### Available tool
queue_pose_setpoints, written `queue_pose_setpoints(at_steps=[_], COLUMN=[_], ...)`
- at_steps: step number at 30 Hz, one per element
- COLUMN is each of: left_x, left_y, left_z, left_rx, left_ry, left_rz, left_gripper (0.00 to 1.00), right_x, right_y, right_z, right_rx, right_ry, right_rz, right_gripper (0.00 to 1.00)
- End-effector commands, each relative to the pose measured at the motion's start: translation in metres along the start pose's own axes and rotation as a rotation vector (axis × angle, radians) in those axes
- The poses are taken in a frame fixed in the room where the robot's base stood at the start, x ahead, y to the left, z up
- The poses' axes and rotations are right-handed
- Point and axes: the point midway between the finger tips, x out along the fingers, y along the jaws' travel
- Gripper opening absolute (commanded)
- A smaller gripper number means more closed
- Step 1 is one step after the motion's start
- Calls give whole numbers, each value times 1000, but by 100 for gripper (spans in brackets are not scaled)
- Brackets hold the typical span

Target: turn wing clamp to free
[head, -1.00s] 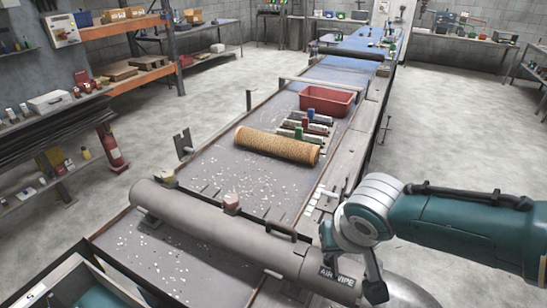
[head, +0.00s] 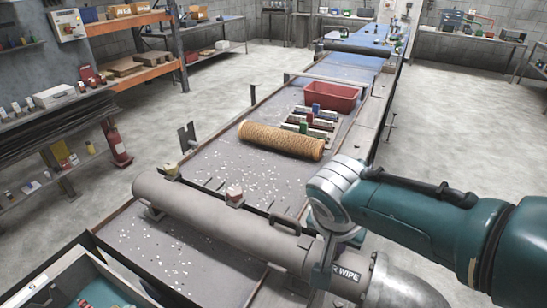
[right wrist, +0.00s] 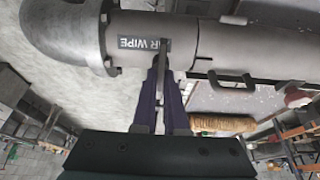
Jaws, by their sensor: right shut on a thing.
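The thick grey pipe (head: 225,220), with an "AIR WIPE" label (head: 347,272), lies across the line. In the right wrist view the same label (right wrist: 143,43) is just beyond my fingertips. My right gripper (head: 322,272) is over the pipe beside the label. In the right wrist view my right gripper (right wrist: 162,72) is shut on a thin grey upright piece, which I take to be the wing clamp (right wrist: 164,52). The fingers hide much of it, so its exact turn cannot be told. My left gripper is not in view.
A dark handle (head: 285,224) stands up from the pipe left of my gripper. A tan mesh tube (head: 280,140) lies on the bed behind, near a red bin (head: 332,97). A grey elbow (head: 405,285) is at the pipe's right end.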

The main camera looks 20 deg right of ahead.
Motion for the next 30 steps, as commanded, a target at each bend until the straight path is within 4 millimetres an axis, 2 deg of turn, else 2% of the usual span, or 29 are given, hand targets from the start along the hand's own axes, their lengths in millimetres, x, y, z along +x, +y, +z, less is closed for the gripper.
queue_pose_setpoints(at_steps=[10, 11, 12, 19, 26, 30], left_x=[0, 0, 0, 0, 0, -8], left_y=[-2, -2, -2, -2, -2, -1], left_z=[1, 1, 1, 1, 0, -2], left_rx=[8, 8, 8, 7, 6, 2], left_ry=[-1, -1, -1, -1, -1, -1], left_rz=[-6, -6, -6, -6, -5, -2], left_gripper=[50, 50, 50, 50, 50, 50], right_x=[0, 0, 0, 0, -1, -11], right_y=[1, 1, 1, 0, 0, -1], right_z=[-1, -1, -1, -1, 0, -1], right_rx=[4, 4, 4, 3, 2, 2], right_ry=[2, 2, 2, 1, 1, 1], right_rz=[2, 2, 2, 1, 1, -2], right_gripper=[0, 11, 16, 40, 40, 40])
